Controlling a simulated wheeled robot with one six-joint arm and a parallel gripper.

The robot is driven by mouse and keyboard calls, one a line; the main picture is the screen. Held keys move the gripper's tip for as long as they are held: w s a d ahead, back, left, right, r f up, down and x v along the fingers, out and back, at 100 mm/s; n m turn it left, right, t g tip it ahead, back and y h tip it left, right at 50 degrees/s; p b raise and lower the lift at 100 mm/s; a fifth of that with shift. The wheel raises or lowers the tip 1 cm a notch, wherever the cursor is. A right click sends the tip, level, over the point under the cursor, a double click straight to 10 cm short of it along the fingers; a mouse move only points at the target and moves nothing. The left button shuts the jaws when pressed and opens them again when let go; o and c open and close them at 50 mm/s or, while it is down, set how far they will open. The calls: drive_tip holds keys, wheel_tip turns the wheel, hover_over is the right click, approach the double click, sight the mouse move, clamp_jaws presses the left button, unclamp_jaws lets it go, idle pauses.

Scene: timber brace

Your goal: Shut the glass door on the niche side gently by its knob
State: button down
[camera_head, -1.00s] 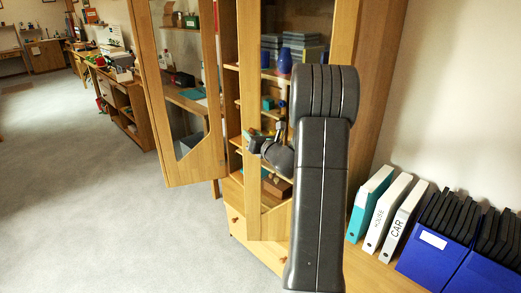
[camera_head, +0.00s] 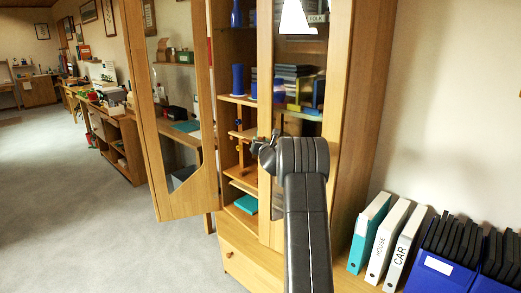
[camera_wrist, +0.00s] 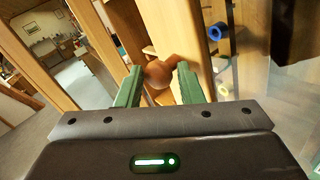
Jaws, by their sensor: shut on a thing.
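The cabinet has two glass doors with wooden frames. The right glass door (camera_head: 266,80) stands partly open in the head view, its free edge towards the left door and my arm in front of its lower part. A round brown wooden knob (camera_wrist: 158,74) sits between the green fingers of my gripper (camera_wrist: 157,84) in the wrist view. My gripper is shut on this knob. In the head view my gripper (camera_head: 257,147) is at the free edge of the right door, and the knob is hidden there.
The left glass door (camera_head: 207,110) stands wide open. Cabinet shelves (camera_head: 236,100) between the doors hold blue vases and a teal box (camera_head: 246,204). A drawer front (camera_head: 240,262) lies below. Binders (camera_head: 369,228) and a blue file box (camera_head: 420,272) stand at the right. Floor at left is clear.

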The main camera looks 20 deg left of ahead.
drive_tip(key=shift+s+a+r, duration=0.1)
drive_tip(key=shift+a+r, duration=0.5)
drive_tip(key=shift+r, duration=0.25)
drive_tip(key=c, duration=1.3)
unclamp_jaws()
drive_tip(key=shift+o, duration=1)
drive_tip(key=shift+s+a+r+t, duration=0.1)
drive_tip(key=shift+a+t, duration=0.05)
drive_tip(key=shift+t, duration=0.15)
drive_tip(key=f+b+v, duration=0.1)
drive_tip(key=b+v, duration=0.4)
drive_tip(key=v, duration=0.9)
drive_tip(key=shift+b, duration=0.35)
